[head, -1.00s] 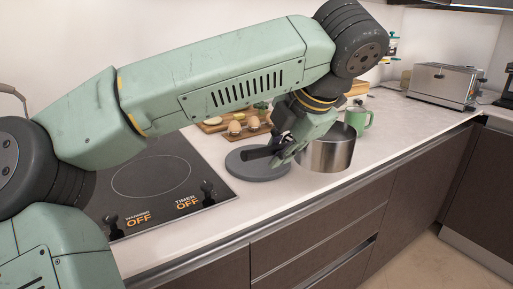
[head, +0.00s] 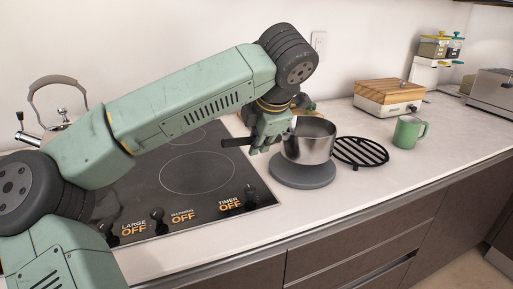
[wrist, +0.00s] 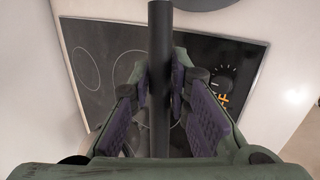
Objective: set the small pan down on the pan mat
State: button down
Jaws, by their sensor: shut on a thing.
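The small pan (head: 308,143) is a steel pot with a dark handle, upright in the head view. My gripper (head: 264,138) is shut on the handle, left of the pan body. The dark handle (wrist: 160,80) runs between the purple finger pads in the wrist view. The pan mat (head: 303,180), a round grey disc on the counter, lies under the pan. The pan hides the mat's back part, and I cannot tell whether the two touch.
A black slatted trivet (head: 362,152) lies just right of the pan, with a green mug (head: 408,134) beyond it. The cooktop (head: 190,180) is to the left. A wood-topped box (head: 389,95) stands behind. The front counter strip is clear.

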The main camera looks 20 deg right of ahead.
jog(key=shift+w, duration=0.15)
jog(key=shift+a+f+p, duration=0.1)
jog(key=shift+f+p, duration=0.45)
jog(key=shift+f, duration=1.2)
jog(key=c, duration=1.5)
grip_release()
jog(key=b+v, duration=0.2)
jog(key=v, duration=1)
jog(key=shift+b, duration=0.3)
